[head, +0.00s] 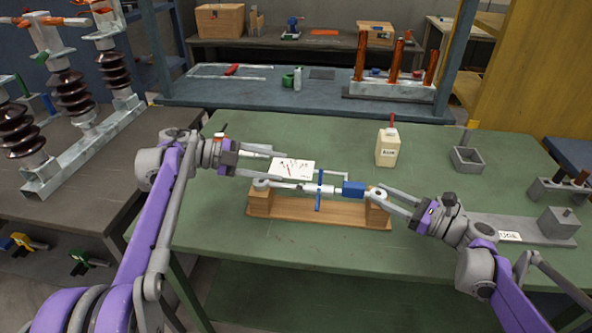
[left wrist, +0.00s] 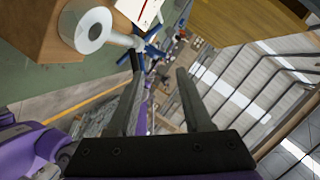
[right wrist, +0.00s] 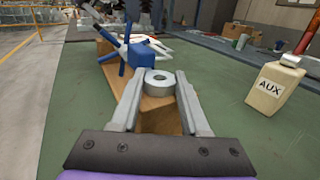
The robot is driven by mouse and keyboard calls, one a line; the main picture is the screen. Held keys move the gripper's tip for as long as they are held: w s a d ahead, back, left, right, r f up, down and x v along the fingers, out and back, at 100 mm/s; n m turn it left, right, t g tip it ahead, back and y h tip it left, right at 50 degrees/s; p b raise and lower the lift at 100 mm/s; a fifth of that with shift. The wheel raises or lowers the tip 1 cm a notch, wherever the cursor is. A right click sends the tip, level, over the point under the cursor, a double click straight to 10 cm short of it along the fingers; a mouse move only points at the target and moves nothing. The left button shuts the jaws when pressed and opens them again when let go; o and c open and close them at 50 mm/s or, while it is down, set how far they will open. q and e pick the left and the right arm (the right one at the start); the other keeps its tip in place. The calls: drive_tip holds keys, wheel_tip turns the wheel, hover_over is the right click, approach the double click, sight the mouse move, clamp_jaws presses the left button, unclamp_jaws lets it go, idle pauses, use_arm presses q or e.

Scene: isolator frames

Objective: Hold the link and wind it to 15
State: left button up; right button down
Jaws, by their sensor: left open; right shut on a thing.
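The link (head: 320,189) is a silver rod with a blue block (head: 353,189), a blue cross-handle (head: 319,191) and ring ends. It lies across a wooden stand (head: 320,212) with two end blocks. A white card (head: 293,169) with red marks sits behind it. My right gripper (head: 384,197) is shut on the link's right ring end, which shows between its fingers in the right wrist view (right wrist: 157,82). My left gripper (head: 276,166) is open and empty, above and behind the link's left part. The left ring end (left wrist: 88,28) and blue handle arms show beyond its fingers in the left wrist view.
A cream AUX bottle (head: 388,147) stands behind the link on the green table (head: 230,220). A grey open box (head: 467,159) and a grey plate with a block (head: 558,225) are at right. The table front is clear.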

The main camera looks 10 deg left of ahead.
sight(320, 181)
idle(0.7)
use_arm(q)
drive_tip(key=shift+c, duration=0.6)
drive_tip(key=w+d+f+n+t+y, duration=0.1)
drive_tip(key=d+n, duration=0.2)
drive_tip(key=n, duration=0.2)
drive_tip(key=w+d+f+n+t+y, duration=0.1)
drive_tip(key=d+n, duration=0.3)
drive_tip(key=n, duration=0.2)
drive_tip(key=d+f+n+t, duration=0.1)
drive_tip(key=d+n, duration=0.3)
drive_tip(key=n, duration=0.1)
drive_tip(key=shift+w+d+f+n+y, duration=0.15)
drive_tip(key=shift+w+n+y, duration=0.15)
drive_tip(key=shift+w+y, duration=0.1)
drive_tip(key=shift+t, duration=0.3)
clamp_jaws()
